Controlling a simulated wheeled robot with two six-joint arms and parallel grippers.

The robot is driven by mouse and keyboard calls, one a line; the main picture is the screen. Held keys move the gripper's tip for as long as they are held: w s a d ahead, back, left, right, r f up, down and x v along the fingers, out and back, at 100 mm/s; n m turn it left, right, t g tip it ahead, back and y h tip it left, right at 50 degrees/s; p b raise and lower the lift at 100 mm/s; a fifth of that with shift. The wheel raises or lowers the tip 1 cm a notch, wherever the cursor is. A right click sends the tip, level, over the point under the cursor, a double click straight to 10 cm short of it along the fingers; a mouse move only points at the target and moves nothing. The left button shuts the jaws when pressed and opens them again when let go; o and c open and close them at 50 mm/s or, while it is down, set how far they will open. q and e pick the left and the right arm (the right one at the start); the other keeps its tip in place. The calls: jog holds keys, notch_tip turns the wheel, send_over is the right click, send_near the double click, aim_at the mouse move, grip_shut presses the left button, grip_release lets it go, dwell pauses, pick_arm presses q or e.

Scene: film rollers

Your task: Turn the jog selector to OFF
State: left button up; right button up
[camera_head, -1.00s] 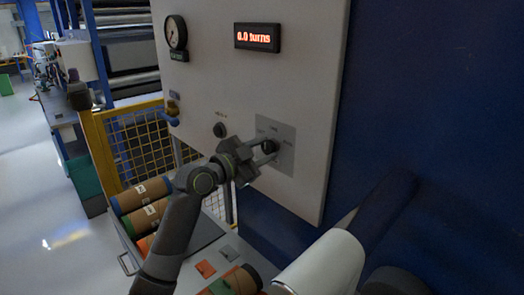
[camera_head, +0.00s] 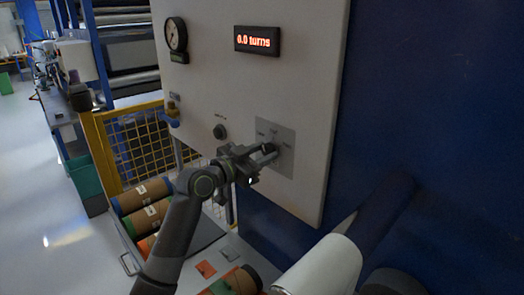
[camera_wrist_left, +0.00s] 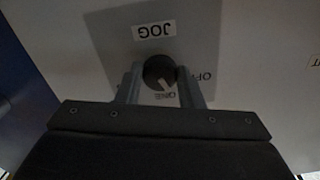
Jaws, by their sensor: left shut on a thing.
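The jog selector is a dark round knob (camera_wrist_left: 158,70) on a grey label plate (camera_head: 287,163) on the pale panel. My left gripper (camera_head: 268,150) is shut on the knob, with one finger on each side of it in the left wrist view (camera_wrist_left: 160,80). That view shows the plate upside down, with a JOG label, an OFF label partly covered at the right, and a label that reads like ONE below. A white mark on the knob points down, slightly right, near the ONE label. My right gripper is not in view.
A display (camera_head: 257,39) reads 0.0 turns. A gauge (camera_head: 175,35) and a small black knob (camera_head: 219,132) are left of the plate. A yellow mesh fence (camera_head: 134,145) stands behind my arm. Rolls (camera_head: 142,195) lie below left, and a white cylinder (camera_head: 325,266) lies below right.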

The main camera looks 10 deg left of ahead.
pick_arm(q)
jog(key=n+p, duration=0.2)
jog(key=n, duration=0.2)
jog(key=shift+r, duration=0.1)
jog(key=shift+n+p, duration=0.6)
jog(key=shift+n, duration=0.9)
jog(key=o, duration=1)
jog(key=shift+c, duration=0.2)
jog(key=shift+s, duration=0.1)
jog(key=b+v, duration=0.4)
jog(key=v, duration=1.3)
